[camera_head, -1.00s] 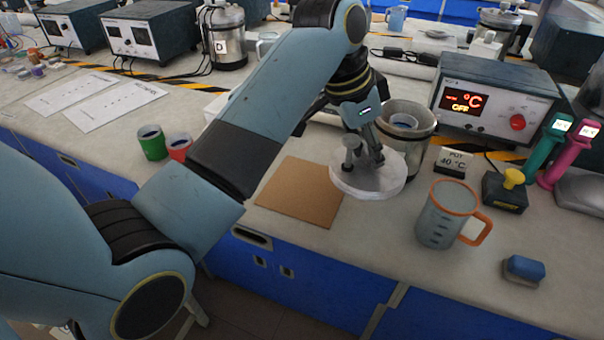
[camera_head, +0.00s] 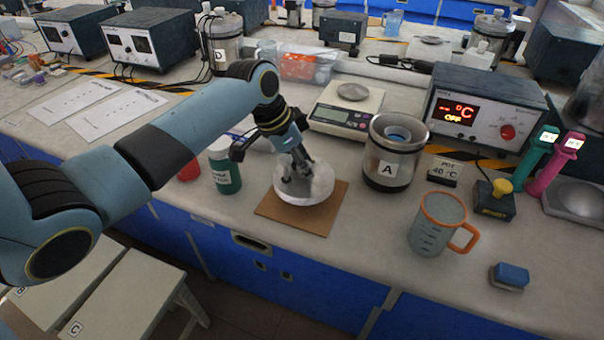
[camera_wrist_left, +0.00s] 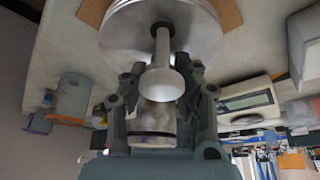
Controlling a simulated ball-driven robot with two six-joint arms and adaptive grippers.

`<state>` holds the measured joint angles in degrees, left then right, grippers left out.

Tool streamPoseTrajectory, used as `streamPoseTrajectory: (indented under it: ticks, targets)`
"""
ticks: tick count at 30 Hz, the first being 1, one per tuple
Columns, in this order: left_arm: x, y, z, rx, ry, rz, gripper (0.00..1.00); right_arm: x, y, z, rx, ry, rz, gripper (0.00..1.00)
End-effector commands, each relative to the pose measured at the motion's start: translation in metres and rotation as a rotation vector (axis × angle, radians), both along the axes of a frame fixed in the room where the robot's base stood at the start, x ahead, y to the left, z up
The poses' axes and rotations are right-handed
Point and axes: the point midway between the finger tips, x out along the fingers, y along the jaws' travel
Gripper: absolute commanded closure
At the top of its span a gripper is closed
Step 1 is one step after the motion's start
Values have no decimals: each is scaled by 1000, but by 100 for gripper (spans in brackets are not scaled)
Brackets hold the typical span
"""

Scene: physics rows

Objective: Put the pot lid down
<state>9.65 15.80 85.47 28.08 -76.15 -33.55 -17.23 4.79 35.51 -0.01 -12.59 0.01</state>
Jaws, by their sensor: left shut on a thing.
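The pot lid (camera_head: 318,189) is a pale round metal disc with a knob. My left gripper (camera_head: 294,172) is shut on its knob and holds it over the brown square board (camera_head: 322,218). I cannot tell whether the lid touches the board. In the left wrist view the knob (camera_wrist_left: 162,82) stands between the fingers of my left gripper (camera_wrist_left: 160,92), with the lid (camera_wrist_left: 165,28) beyond. The steel pot marked A (camera_head: 388,172) stands open to the right of the board. My right gripper is not in view.
A green-and-white bottle (camera_head: 223,172) and a red cup (camera_head: 188,171) stand left of the board. A scale (camera_head: 344,117) is behind it. A measuring jug (camera_head: 436,232), a blue sponge (camera_head: 510,275) and a heater unit (camera_head: 490,108) are to the right. The counter's front edge is close.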

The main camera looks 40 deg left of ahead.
Motion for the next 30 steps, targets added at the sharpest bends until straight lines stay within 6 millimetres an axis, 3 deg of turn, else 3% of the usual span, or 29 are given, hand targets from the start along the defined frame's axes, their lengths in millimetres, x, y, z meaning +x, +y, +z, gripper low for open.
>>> streamPoseTrajectory:
  ticks: [6,18,19,21,24,30]
  targets:
    - [-1,-1,-31,1,3,0,100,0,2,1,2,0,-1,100]
    - [-1,-1,-37,1,2,-1,100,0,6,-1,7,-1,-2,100]
    - [-1,-1,-37,1,3,-1,68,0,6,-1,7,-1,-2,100]
    - [-1,-1,-37,1,3,-1,59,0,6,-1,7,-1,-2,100]
    - [-1,-1,-37,1,3,-1,48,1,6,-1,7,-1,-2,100]
    - [-1,-1,-37,1,3,-1,48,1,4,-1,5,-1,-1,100]
